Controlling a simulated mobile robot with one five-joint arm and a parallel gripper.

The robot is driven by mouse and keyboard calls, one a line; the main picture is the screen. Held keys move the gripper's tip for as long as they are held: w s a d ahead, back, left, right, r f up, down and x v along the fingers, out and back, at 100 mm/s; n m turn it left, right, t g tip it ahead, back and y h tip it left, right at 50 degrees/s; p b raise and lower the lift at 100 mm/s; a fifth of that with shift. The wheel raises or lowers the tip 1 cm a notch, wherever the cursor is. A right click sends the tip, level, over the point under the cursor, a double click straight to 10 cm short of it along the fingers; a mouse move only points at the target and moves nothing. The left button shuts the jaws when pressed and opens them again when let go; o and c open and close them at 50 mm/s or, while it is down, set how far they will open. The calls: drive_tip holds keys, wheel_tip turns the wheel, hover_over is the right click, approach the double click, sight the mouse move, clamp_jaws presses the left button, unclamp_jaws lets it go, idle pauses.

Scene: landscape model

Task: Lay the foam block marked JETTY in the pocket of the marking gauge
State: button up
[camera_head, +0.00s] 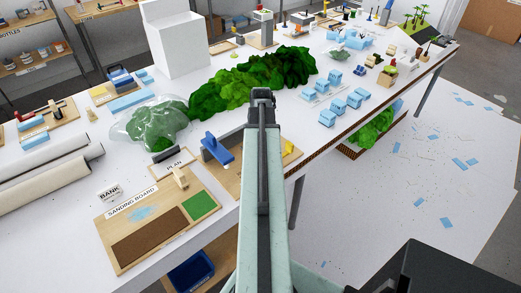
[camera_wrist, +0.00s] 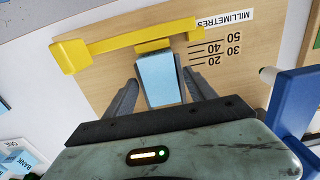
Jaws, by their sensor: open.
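The marking gauge shows in the wrist view as a wooden board (camera_wrist: 110,85) with a yellow bar (camera_wrist: 130,40) and a scale marked MILLIMETRES. A light blue foam block (camera_wrist: 158,82) is over the board, its far end by a small yellow piece under the bar. No JETTY mark is readable on it. My gripper (camera_wrist: 159,76) is open, with one dark finger on each side of the block. I cannot tell whether the fingers touch it. In the head view my arm hides the block and part of the board; a yellow end (camera_head: 289,148) shows beside the arm.
A blue tool (camera_wrist: 295,105) stands close on the right in the wrist view; it also shows in the head view (camera_head: 217,149). The sanding board (camera_head: 112,226) lies to the left. Green foliage (camera_head: 250,80) and several blue blocks (camera_head: 340,105) lie beyond.

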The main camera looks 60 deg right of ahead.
wheel_tip(320, 180, up, 12)
drive_tip(key=p, duration=1.1)
drive_tip(key=shift+p, duration=0.3)
